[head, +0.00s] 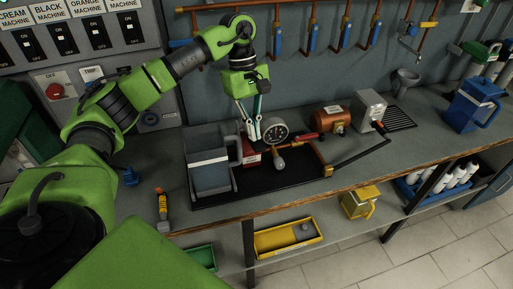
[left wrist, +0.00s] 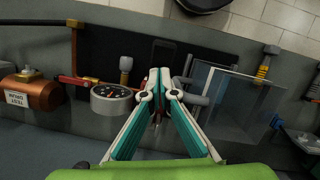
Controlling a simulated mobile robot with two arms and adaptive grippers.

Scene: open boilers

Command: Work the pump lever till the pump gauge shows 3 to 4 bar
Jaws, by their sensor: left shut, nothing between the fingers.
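My left gripper (head: 253,137) points down over the test pump, its fingers shut with nothing between them. In the left wrist view its closed fingertips (left wrist: 158,73) lie between the gauge and the clear-walled tank. The pump gauge (head: 275,130) is a round white-rimmed dial just right of the fingers; it also shows in the left wrist view (left wrist: 112,97). Its needle is too small to read. The red pump block (head: 251,158) is below the fingers and partly hidden. A dark loop (left wrist: 163,45), possibly the lever, shows beyond the fingertips; I cannot tell whether they touch it.
The grey tank (head: 210,178) stands left of the pump on a black tray (head: 270,183). A copper drum (head: 331,119) and a grey box (head: 369,109) stand to the right. A blue jug (head: 475,103) is far right.

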